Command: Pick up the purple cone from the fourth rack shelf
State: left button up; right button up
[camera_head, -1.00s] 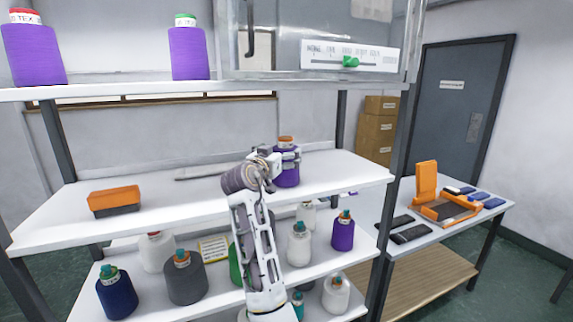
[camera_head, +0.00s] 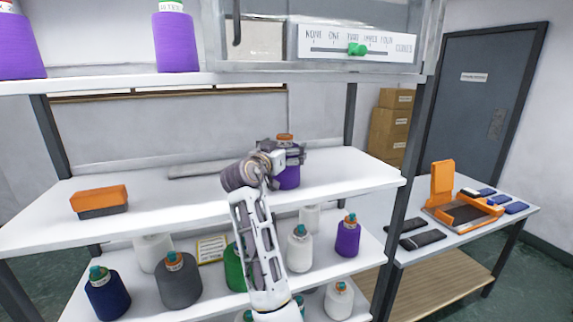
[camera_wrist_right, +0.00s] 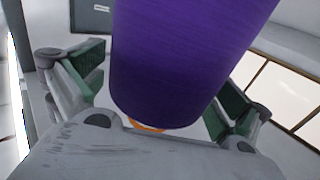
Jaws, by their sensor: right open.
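The purple cone (camera_head: 288,177) with an orange top stands upright on the middle white shelf (camera_head: 345,168), towards its right end. My right gripper (camera_head: 282,155) is at the upper part of this cone, its fingers partly hiding it. In the right wrist view the purple cone (camera_wrist_right: 190,50) fills the middle, between the two green-padded fingers of the right gripper (camera_wrist_right: 165,85). The fingers are spread open on either side of it. I cannot tell whether either pad touches it. My left gripper is not in view.
An orange-and-grey block (camera_head: 100,201) lies on the same shelf at left. Several cones, including another purple one (camera_head: 347,238), stand on the shelf below. Two purple cones stand on the shelf above, under which my arm reaches. A side table (camera_head: 430,250) stands at right.

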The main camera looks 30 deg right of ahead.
jog(key=shift+s+a+r, duration=0.1)
jog(key=shift+a, duration=0.1)
jog(key=shift+d, duration=0.25)
jog(key=c, duration=0.3)
jog(key=shift+a, duration=0.15)
jog(key=c, duration=1.2)
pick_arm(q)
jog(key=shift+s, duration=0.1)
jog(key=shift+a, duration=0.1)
pick_arm(e)
jog(key=shift+r, duration=0.2)
jog(key=shift+r, duration=0.75)
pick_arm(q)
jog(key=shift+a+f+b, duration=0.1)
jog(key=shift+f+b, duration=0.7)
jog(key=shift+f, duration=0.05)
pick_arm(e)
jog(key=shift+r, duration=4)
